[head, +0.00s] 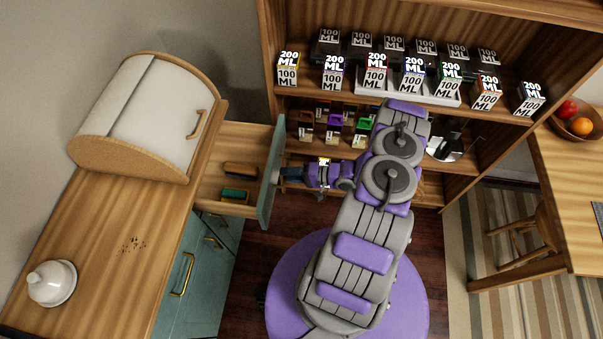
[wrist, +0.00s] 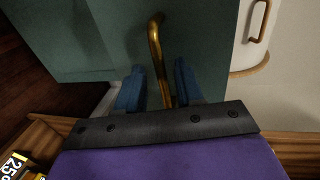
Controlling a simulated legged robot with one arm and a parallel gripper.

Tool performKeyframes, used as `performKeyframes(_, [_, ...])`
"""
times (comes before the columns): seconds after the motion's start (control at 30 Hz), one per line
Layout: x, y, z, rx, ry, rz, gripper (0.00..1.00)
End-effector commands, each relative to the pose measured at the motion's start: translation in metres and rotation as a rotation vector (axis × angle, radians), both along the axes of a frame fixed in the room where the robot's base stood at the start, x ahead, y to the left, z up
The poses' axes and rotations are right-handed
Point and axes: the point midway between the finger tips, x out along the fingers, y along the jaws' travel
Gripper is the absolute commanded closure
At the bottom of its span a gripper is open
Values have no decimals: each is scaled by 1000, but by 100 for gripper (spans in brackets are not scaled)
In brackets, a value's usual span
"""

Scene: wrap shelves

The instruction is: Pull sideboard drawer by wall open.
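The sideboard drawer by the wall stands pulled out, with its teal front panel (head: 271,178) well clear of the cabinet and its wooden inside showing. In the wrist view, the teal drawer front (wrist: 75,40) fills the upper left. Its brass handle (wrist: 157,55) runs down between my two blue fingers. My gripper (wrist: 160,88) is around the handle, with a visible gap on each side, so the fingers look open. In the head view, my gripper (head: 286,174) is at the outer face of the drawer front; the handle is hidden there.
The drawer holds a brown item (head: 240,169) and a green item (head: 235,194). A bread box (head: 150,115) and white bell-shaped object (head: 51,283) stand on the sideboard top (head: 110,215). A shelf unit (head: 465,190) with several boxes stands close behind my arm. Dark floor (head: 250,270) lies before the sideboard.

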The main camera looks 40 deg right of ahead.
Motion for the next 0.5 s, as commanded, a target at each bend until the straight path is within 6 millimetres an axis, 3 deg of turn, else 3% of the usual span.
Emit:
performKeyframes(0.27, [-11,-13,4,-1,-3,-3,63])
performKeyframes(0.5, [-44,-46,14,-1,-1,-6,63])
